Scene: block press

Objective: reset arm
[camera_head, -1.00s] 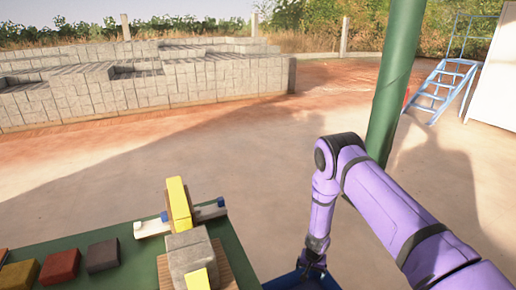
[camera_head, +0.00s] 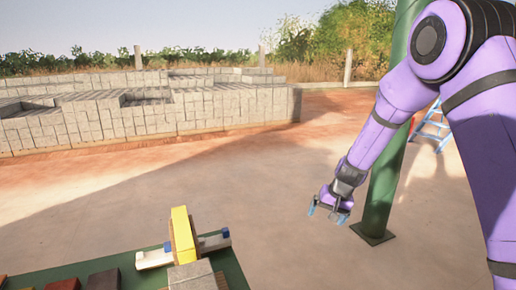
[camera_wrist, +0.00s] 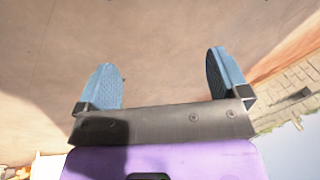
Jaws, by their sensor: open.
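My purple arm fills the right side of the head view. My gripper (camera_head: 328,213) hangs at its end over bare ground, to the right of the green table and apart from it. In the wrist view my gripper (camera_wrist: 166,80) shows two blue fingers spread wide with nothing between them.
A green table (camera_head: 232,268) at the lower left bears a yellow piece (camera_head: 183,237), a grey block (camera_head: 192,276) and dark red and brown blocks. A green post (camera_head: 381,195) stands just right of my gripper. Stacked grey blocks (camera_head: 150,120) lie behind. The middle ground is clear.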

